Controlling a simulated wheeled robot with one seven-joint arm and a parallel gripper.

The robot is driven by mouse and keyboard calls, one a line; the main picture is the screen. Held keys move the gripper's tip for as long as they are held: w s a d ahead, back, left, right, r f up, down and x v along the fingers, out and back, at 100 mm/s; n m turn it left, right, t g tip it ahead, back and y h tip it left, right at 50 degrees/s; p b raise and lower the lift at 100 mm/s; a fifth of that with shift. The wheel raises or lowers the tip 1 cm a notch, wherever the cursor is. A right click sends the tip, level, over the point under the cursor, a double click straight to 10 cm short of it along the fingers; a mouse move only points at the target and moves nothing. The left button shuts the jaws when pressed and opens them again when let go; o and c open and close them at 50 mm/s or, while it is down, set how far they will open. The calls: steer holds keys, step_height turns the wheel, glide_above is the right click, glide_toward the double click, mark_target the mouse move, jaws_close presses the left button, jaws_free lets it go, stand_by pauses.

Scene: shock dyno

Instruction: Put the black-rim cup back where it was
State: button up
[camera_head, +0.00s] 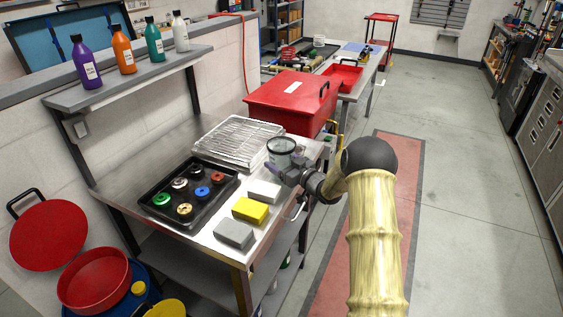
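The black-rim cup (280,154) is a pale, clear-looking cup with a dark rim. It is upright at the right side of the steel workbench (205,140), beside the wire rack. My gripper (274,168) reaches in from the right at the cup's lower side and overlaps it in the picture. The fingers are small and dark, and I cannot tell whether they are closed on the cup. The cup's base is partly hidden by the gripper, so I cannot tell whether it rests on the bench.
A wire rack (236,139) lies left of the cup, with a red toolbox (290,100) behind. A black tray (163,223) of coloured round parts stands front left. White, yellow (250,210) and grey blocks line the bench's right edge. Bottles stand on the shelf (130,80) above.

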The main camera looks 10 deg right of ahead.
steer(key=o, duration=1)
steer(key=shift+o, duration=0.2)
steer(key=shift+r, duration=0.1)
steer(key=b+v, duration=0.1)
steer(key=v, duration=1.1)
